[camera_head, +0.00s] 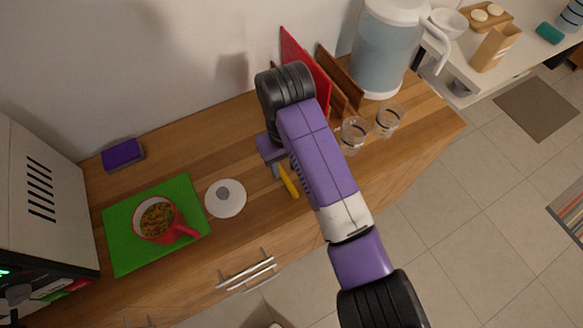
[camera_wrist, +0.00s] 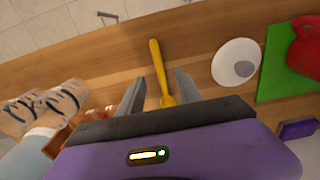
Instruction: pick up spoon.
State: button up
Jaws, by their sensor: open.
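A yellow spoon (camera_wrist: 158,68) lies on the wooden counter. In the wrist view it runs lengthwise between the two grey fingers of my gripper (camera_wrist: 158,90), which are open on either side of it. Its near end by the gripper body is wider. In the head view the yellow spoon (camera_head: 288,182) shows partly beside my arm. My gripper (camera_head: 275,168) is over the counter just behind it, mostly hidden by the arm. I cannot tell how far above the counter the fingers are.
A white disc with a grey knob (camera_head: 226,198) lies left of the spoon. A green board (camera_head: 122,236) holds a red bowl (camera_head: 137,228) of food. Two glasses (camera_head: 354,134), a red board (camera_head: 304,66) and a large jug (camera_head: 383,50) stand to the right. The counter's front edge is close.

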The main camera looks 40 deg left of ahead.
aim_at(289, 183)
jog(key=shift+s+d+f, duration=0.1)
jog(key=shift+d+f, duration=0.1)
jog(key=shift+d, duration=0.1)
jog(key=shift+d+f, duration=0.1)
jog(key=shift+f, duration=0.25)
jog(key=shift+f+p, duration=0.7)
jog(key=shift+f, duration=2.7)
grip_shut()
